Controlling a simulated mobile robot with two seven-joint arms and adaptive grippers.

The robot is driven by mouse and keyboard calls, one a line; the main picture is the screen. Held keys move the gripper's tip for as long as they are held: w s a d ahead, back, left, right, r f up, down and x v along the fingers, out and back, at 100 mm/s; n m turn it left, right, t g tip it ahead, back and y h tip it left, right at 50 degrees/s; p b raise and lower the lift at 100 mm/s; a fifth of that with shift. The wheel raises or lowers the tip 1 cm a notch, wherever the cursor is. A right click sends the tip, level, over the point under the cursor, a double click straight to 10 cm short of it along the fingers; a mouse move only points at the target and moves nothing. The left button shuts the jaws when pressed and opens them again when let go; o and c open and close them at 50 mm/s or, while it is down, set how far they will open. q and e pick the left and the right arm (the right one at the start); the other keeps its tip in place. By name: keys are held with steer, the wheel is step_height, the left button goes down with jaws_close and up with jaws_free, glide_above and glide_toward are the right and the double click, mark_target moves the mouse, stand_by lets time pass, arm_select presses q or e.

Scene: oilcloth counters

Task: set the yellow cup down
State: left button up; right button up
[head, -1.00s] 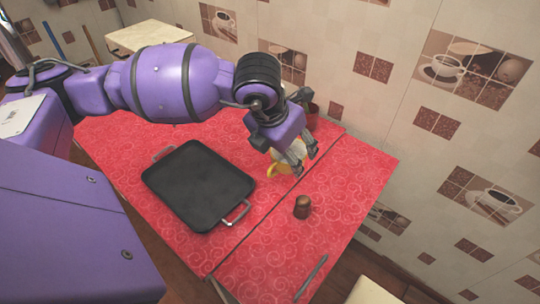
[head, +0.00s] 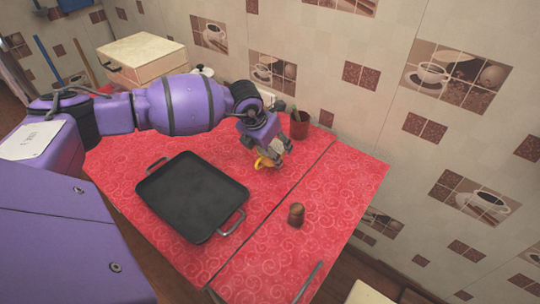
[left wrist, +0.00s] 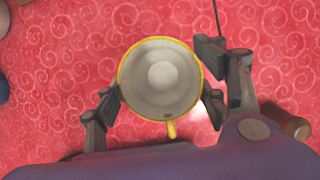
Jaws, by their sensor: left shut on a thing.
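The yellow cup (head: 264,162) is at my left gripper over the back part of the red counter, partly hidden by the fingers in the head view. In the left wrist view I look down into the cup (left wrist: 160,78), with its pale, empty inside, yellow rim and a yellow handle toward the bottom of the picture. My left gripper (head: 279,154) is shut on the cup, with one finger on each side of it in the left wrist view (left wrist: 160,102). The cup looks upright. I cannot tell whether its base touches the counter. My right gripper is not in view.
A black tray pan (head: 192,196) with metal handles lies left of the cup. A small brown shaker (head: 296,214) stands to the front right. A dark red pot (head: 300,126) stands behind the gripper near the tiled wall. Red cloth between them is clear.

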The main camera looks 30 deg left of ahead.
arm_select(q)
steer(key=shift+f, duration=1.5)
steer(key=shift+f, duration=0.1)
steer(key=shift+f, duration=0.15)
steer(key=o, duration=1.3)
steer(key=shift+r, duration=0.45)
steer(key=v, duration=1.1)
steer(key=shift+s+r+p, duration=0.25)
steer(key=shift+p, duration=0.15)
